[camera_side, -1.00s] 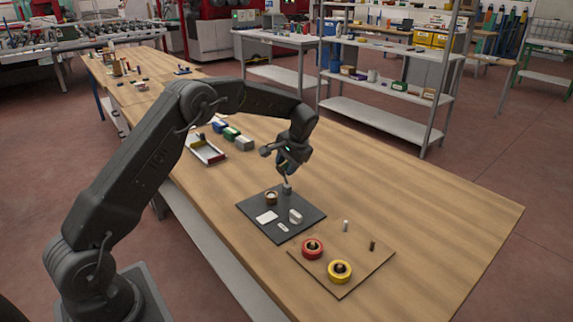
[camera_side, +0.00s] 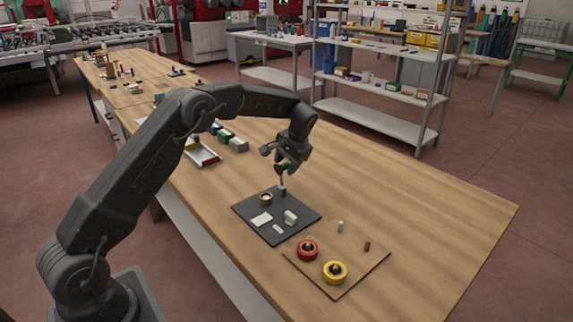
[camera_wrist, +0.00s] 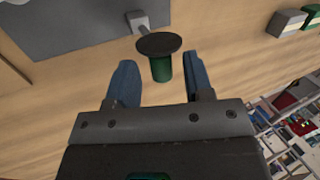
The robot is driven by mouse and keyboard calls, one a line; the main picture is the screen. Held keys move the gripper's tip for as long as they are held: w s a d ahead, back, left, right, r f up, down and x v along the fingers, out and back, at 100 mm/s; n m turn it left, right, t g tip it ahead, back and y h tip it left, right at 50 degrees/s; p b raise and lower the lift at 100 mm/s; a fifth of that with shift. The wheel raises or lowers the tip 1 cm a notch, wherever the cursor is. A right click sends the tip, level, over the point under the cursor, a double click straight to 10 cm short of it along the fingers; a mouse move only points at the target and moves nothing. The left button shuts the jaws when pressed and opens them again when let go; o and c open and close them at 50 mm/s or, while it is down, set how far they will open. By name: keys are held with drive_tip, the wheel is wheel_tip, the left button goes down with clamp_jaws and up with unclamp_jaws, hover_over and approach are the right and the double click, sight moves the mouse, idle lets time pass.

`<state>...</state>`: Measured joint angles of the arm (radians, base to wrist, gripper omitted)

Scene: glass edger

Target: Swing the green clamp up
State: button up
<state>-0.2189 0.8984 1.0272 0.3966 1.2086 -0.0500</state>
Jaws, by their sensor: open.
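The clamp (camera_side: 282,190) stands at the far corner of a dark mat (camera_side: 252,224), with a pale stem rising from its grey base. In the wrist view its green grip (camera_wrist: 162,68) with a black disc (camera_wrist: 158,43) lies between my fingers, with visible gaps on both sides. My gripper (camera_wrist: 160,78) is open around the grip and not closed on it. In the side view my gripper (camera_side: 284,170) is over the clamp and hides the grip's upper part. I cannot tell the clamp's exact angle.
On the mat are a brown round piece (camera_side: 266,198), a white card (camera_side: 261,219) and a pale block (camera_side: 290,217). A brown board (camera_side: 345,285) holds a red roll (camera_side: 307,250) and a yellow roll (camera_side: 335,272). A tray (camera_side: 202,150) and blocks (camera_side: 238,145) stand behind. The right of the bench is clear.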

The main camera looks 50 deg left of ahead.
drive_tip(key=v, duration=1.3)
drive_tip(key=shift+d+r, duration=0.1)
drive_tip(key=shift+r, duration=0.05)
drive_tip(key=s+d+r+t+h, duration=0.1)
drive_tip(key=s+d+r, duration=0.2)
drive_tip(key=s, duration=0.2)
drive_tip(key=s+d+r+m+t, duration=0.1)
drive_tip(key=s+d+r, duration=0.25)
drive_tip(key=s, duration=0.25)
drive_tip(key=s+d+r+t+h, duration=0.1)
drive_tip(key=s+d+r, duration=0.1)
drive_tip(key=s+r, duration=0.25)
drive_tip(key=s+d+f+t, duration=0.1)
drive_tip(key=s+d+f, duration=0.1)
drive_tip(key=s, duration=0.5)
drive_tip(key=s+d+f+t+h, duration=0.1)
drive_tip(key=s+f, duration=0.2)
drive_tip(key=s, duration=0.3)
drive_tip(key=s+d+f+t+h, duration=0.1)
drive_tip(key=s+d+f, duration=0.1)
drive_tip(key=s, duration=0.5)
drive_tip(key=shift+s+d+f, duration=0.35)
drive_tip(key=shift+s, duration=0.05)
